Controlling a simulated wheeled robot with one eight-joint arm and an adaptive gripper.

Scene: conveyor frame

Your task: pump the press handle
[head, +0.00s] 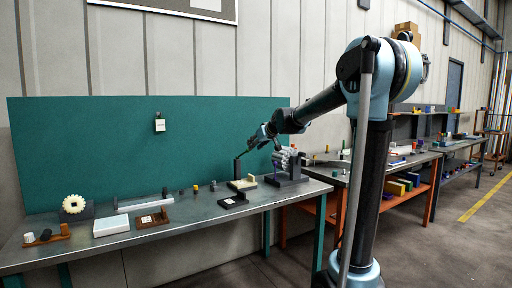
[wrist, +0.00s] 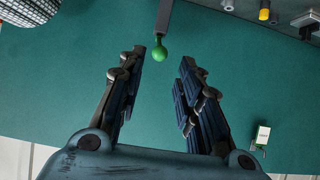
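The press handle is a dark grey bar ending in a green ball knob (wrist: 160,50), at the top middle of the wrist view. The knob shows between my gripper's (wrist: 163,62) two fingertips, with visible gaps on both sides. My gripper is open and no finger appears to touch the knob. In the head view, my gripper (head: 257,143) hangs above the bench, over what looks like the press, a small dark upright (head: 237,168) on a base with a cream part. The handle is too small to make out clearly there.
A silver ribbed part on a dark block (head: 290,179) stands just right of the upright. The metal bench (head: 190,220) also holds a cream gear (head: 74,204), a white box (head: 111,226) and several small pegs. A green board (head: 100,150) rises behind, with a hanging tag (head: 160,125).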

